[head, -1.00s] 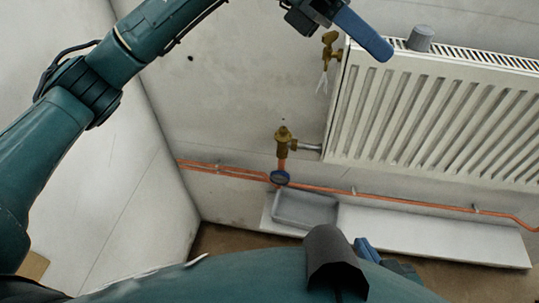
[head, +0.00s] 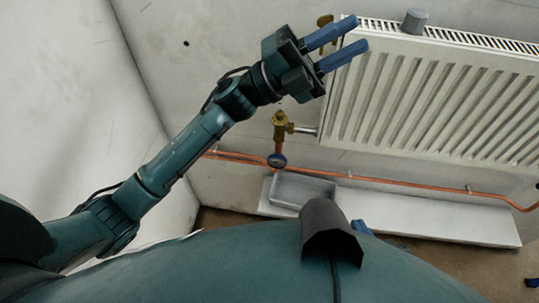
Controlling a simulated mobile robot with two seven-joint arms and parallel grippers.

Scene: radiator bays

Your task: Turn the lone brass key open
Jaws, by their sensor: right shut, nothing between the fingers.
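A brass fitting with a flat key-like top (head: 325,20) sits at the radiator's upper left corner. My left gripper covers its lower part, so how the key is turned is hidden. My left gripper (head: 359,33) is open, with its two blue fingers apart and nothing seen between them. It overlaps the fitting and the radiator's top left corner in the picture; I cannot tell if it touches. My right gripper (head: 362,227) is low in the middle, mostly hidden behind my own body, with only blue finger parts showing. It is shut and empty.
The white radiator (head: 440,100) hangs on the wall with a grey cylinder (head: 414,20) on top. A brass valve (head: 281,125) joins its lower left. Copper pipes (head: 400,184) run below. A grey tray (head: 284,204) lies on a white board (head: 450,222).

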